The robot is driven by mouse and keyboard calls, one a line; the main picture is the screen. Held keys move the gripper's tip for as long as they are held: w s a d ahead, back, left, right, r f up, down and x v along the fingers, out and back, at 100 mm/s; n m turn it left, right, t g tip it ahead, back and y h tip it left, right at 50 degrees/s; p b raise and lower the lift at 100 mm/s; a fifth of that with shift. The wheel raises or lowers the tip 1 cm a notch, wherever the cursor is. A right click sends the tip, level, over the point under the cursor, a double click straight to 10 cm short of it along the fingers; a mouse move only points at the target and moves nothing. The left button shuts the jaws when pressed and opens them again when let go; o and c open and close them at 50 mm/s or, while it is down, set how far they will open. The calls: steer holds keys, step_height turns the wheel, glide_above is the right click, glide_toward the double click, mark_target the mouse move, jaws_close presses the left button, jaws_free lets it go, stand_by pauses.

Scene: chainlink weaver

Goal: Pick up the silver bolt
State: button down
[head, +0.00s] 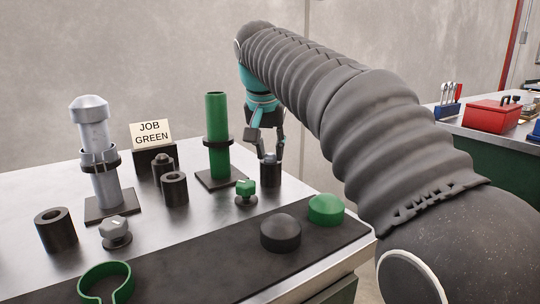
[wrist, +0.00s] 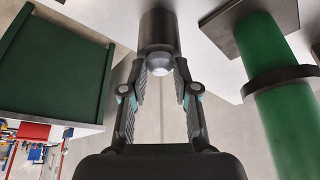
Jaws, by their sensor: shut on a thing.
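The silver bolt (wrist: 160,64) shows as a rounded silver head at the end of a dark cylindrical holder (wrist: 158,30) in the wrist view. My gripper (wrist: 165,72) has its two fingers closed around the head, one on each side. In the head view my gripper (head: 266,152) points down over the same dark holder (head: 270,174), near the right side of the metal table. The bolt's head shows only as a small grey patch between the fingers there. Its shaft is hidden; the head appears to be still at the holder's mouth.
A green post (head: 217,140) on a square base stands close left of my gripper. A green knob (head: 246,188) sits in front. Further left are a silver post (head: 96,140), a "JOB GREEN" sign (head: 151,134) and several dark cylinders. Green (head: 326,209) and black (head: 281,232) buttons line the front.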

mark_target(270, 155)
steer(key=shift+r, duration=0.1)
step_height(270, 155, up, 10)
stand_by(0.8)
stand_by(0.6)
